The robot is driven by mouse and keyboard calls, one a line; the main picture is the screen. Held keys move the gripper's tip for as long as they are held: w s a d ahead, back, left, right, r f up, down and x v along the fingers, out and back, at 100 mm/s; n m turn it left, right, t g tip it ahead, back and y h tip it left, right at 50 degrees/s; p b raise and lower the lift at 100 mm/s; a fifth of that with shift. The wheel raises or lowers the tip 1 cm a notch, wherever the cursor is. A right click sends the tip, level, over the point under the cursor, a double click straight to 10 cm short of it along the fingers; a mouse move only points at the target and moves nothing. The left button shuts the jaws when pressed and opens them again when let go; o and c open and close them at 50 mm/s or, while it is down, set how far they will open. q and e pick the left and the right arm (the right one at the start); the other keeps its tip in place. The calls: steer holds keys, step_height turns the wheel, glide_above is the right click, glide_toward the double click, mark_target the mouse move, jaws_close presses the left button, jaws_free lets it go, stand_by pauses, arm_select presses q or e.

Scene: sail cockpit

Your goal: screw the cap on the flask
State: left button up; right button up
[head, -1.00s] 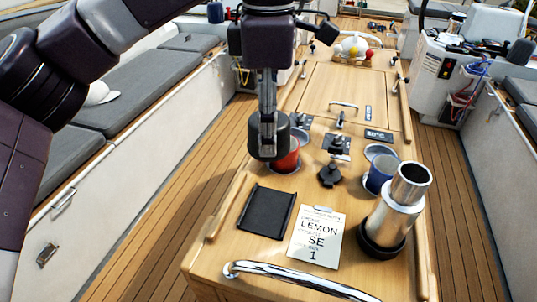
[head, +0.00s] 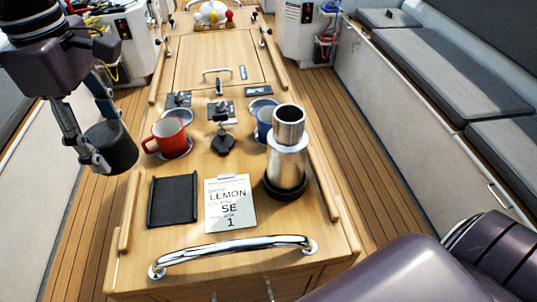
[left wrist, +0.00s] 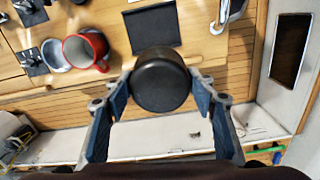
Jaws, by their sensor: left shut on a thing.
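The steel flask (head: 287,160) stands upright in a black ring at the right side of the cockpit table, its top open and bare. My left gripper (head: 104,143) is shut on the black round cap (head: 118,148), which hangs in the air off the table's left edge, well apart from the flask. The left wrist view shows the cap (left wrist: 160,82) between both fingers. The flask is not seen there. My right gripper is not in view.
A red mug (head: 168,135) stands left of the flask and a blue mug (head: 263,122) just behind it. A black tray (head: 172,200), a lemon note card (head: 229,206) and a chrome rail (head: 235,248) are at the near end. Deck is free on both sides.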

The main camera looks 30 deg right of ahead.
arm_select(q)
steer(key=s+a+f+m, duration=0.3)
steer(key=a+f+m, duration=0.3)
steer(key=s+a+f+m, duration=0.3)
steer(key=a+f+m, duration=0.3)
steer(key=a+f, duration=0.1)
steer(key=shift+s+a+f+m, duration=0.15)
steer(key=shift+s+a+m, duration=0.1)
steer(key=shift+s+m, duration=0.15)
